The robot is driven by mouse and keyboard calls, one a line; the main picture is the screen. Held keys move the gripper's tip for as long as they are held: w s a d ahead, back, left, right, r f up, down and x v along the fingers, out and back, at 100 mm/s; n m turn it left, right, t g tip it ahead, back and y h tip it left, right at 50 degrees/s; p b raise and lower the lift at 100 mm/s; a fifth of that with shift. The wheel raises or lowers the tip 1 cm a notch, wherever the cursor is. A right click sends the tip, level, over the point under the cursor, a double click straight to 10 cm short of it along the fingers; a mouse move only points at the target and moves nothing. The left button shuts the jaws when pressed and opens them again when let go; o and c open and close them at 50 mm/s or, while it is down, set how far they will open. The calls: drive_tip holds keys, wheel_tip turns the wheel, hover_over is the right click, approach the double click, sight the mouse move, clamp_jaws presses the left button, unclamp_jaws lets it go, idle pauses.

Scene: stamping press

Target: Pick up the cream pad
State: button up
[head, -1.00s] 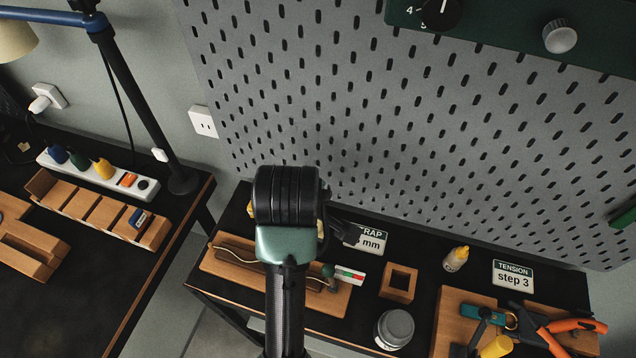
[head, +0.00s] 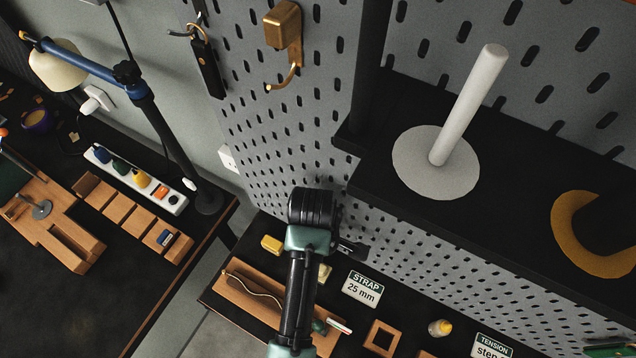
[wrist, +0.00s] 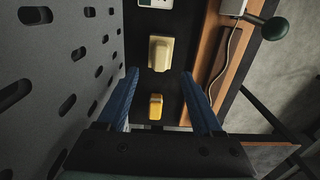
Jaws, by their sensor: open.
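The cream pad (wrist: 161,52) lies on the black bench top in the wrist view, a small pale block with a raised middle. In the head view only part of the cream pad (head: 324,273) shows beside my arm. My gripper (wrist: 160,74) is open and empty, with its two blue fingers apart. In the wrist view the pad appears just beyond the fingertips, roughly centred between them; I cannot tell the height gap. In the head view my gripper (head: 350,249) is a dark shape near the pegboard, its fingers not clear.
A yellow block (wrist: 156,106) lies near the pad and appears between the fingers; it also shows in the head view (head: 271,244). The pegboard (wrist: 60,60) rises close on the left. A wooden tray (head: 240,290) lies in front. A STRAP sign (head: 363,289) stands right.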

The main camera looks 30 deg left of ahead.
drive_tip(key=shift+f, duration=0.45)
drive_tip(key=f, duration=0.1)
drive_tip(key=f+p, duration=0.1)
drive_tip(key=f, duration=0.2)
drive_tip(key=shift+s+d+f, duration=0.1)
drive_tip(key=shift+d+f, duration=0.05)
drive_tip(key=shift+d, duration=0.2)
drive_tip(key=shift+f, duration=0.55)
drive_tip(key=shift+c, duration=0.3)
clamp_jaws()
